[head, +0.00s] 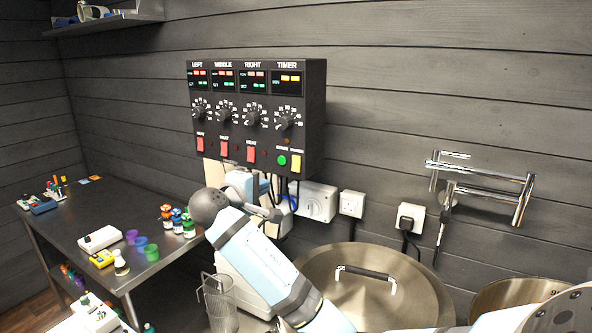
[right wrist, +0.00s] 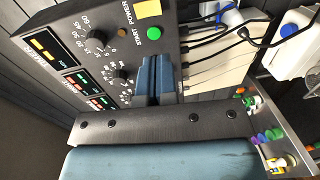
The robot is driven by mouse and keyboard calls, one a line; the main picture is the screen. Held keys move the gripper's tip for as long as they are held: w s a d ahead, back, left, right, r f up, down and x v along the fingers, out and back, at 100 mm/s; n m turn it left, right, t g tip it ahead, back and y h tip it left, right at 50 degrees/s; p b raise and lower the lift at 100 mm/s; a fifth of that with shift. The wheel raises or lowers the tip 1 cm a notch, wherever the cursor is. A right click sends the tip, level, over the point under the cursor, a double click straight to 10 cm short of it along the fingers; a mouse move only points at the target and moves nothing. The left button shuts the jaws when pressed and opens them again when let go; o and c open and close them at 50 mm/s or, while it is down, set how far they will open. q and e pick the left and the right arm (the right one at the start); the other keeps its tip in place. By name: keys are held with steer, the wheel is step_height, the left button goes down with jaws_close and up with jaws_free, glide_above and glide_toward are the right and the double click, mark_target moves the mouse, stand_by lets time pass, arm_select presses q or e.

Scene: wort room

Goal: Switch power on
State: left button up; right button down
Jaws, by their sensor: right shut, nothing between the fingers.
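A black control panel (head: 240,134) is mounted on the dark plank wall. Its lower right corner has a yellow power switch (head: 296,163) and, left of it, a green start button (head: 282,160). In the right wrist view the panel is turned sideways, with the yellow switch (right wrist: 147,9) at the top edge, partly cut off, and the green button (right wrist: 154,33) under it. My right gripper (head: 268,186) is just below the panel; its blue fingers (right wrist: 157,66) are shut, empty and apart from both controls. Whether the switch is on, I cannot tell. My left gripper is not in view.
Red heat switches (head: 224,149) and dials are left of the green button. Wall sockets (head: 318,202) and cables hang below the panel. A lidded steel pot (head: 350,262) stands below right; a metal table (head: 70,225) with small bottles stands left.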

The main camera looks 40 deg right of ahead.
mark_target(295, 170)
steer(key=shift+a+r, duration=0.1)
steer(key=shift+r, duration=0.05)
steer(key=x, duration=1.4)
